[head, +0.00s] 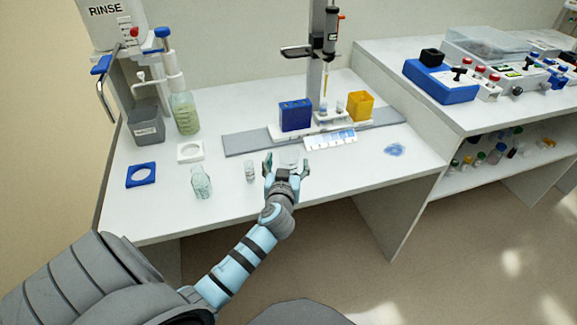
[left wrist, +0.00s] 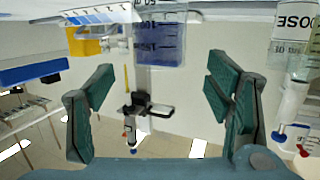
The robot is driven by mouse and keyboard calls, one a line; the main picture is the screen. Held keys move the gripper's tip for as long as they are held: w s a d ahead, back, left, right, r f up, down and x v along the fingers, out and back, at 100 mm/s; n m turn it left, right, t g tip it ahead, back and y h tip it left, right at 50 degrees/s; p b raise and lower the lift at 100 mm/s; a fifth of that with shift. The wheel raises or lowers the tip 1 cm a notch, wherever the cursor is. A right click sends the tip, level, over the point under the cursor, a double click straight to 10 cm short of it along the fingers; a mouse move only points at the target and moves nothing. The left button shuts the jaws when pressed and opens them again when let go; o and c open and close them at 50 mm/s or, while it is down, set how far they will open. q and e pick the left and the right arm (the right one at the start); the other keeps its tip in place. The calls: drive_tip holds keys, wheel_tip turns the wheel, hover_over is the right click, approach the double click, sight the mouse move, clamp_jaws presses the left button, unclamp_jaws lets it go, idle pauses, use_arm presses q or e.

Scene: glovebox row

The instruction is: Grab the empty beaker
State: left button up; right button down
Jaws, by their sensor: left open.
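A clear glass beaker (head: 289,158) stands on the white bench, just beyond and between the fingertips of my left gripper (head: 286,165). Its outline is faint and the gripper partly hides it; I see no liquid in it. In the left wrist view, a clear shape with markings, which looks like the beaker (left wrist: 160,12), is at the top centre with blue behind it. It lies between the open fingers of the left gripper (left wrist: 160,85), which show no contact with it. My right gripper is not in view.
A small vial (head: 250,172) and a glass flask (head: 201,183) stand left of the gripper. A blue patch (head: 394,149) lies right.

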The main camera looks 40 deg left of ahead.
sight(290, 148)
use_arm(q)
drive_tip(key=b+x, duration=0.1)
drive_tip(key=x, duration=0.4)
drive_tip(key=shift+w+a+r, duration=0.1)
drive_tip(key=shift+w+a, duration=0.1)
drive_tip(key=shift+w, duration=0.15)
drive_tip(key=c, duration=1.1)
drive_tip(key=shift+o, duration=0.2)
drive_tip(key=shift+r, duration=0.1)
